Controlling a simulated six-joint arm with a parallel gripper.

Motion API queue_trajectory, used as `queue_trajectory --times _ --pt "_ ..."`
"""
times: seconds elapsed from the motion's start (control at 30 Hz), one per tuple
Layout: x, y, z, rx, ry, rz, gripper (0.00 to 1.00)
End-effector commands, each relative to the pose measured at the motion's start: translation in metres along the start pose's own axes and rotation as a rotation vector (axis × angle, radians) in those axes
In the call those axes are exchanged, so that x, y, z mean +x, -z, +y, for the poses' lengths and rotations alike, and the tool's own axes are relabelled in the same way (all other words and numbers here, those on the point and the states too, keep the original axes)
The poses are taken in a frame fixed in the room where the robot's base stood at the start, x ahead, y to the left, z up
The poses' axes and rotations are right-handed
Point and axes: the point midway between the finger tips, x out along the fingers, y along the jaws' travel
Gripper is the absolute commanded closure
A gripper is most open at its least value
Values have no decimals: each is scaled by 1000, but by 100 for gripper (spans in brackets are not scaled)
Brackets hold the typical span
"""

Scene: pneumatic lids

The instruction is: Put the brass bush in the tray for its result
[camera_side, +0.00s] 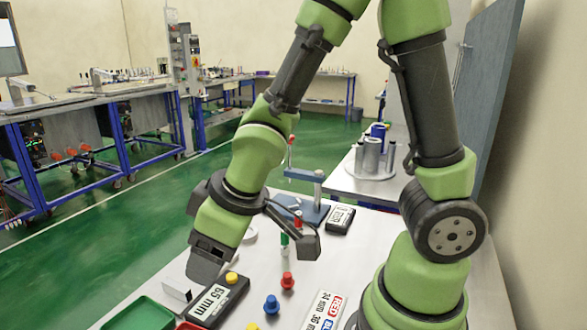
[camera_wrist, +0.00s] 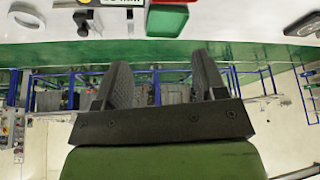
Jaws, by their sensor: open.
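I cannot make out the brass bush in either view. My gripper (camera_wrist: 163,72) is open in the wrist view, with its two black fingers apart and nothing between them. In the side view my gripper (camera_side: 208,262) hangs over the left part of the bench, tilted, behind the black readout (camera_side: 217,299), which seems to read 55 mm. A green tray (camera_side: 140,316) and a red tray (camera_side: 190,326) lie at the bottom left, cut by the frame edge. A white card (camera_side: 323,311) carries RED and BLUE lines with millimetre values, partly cut off.
Red (camera_side: 287,281) and blue (camera_side: 271,305) knobbed pieces stand at the front. A yellow knob (camera_side: 232,277) is by the readout. A blue-based stand (camera_side: 312,210) and second readout (camera_side: 340,218) are behind. A pale ring (camera_wrist: 27,15) shows in the wrist view.

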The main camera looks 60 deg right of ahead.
Motion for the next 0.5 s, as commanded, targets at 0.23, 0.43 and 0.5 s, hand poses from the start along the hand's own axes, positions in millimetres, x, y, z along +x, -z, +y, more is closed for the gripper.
queue_trajectory --times 0.23,0.43,0.5 --pt "-100 -10 34 366 -45 115 35" --pt "-151 -37 30 569 8 184 35" --pt "-160 -44 26 607 28 199 35"
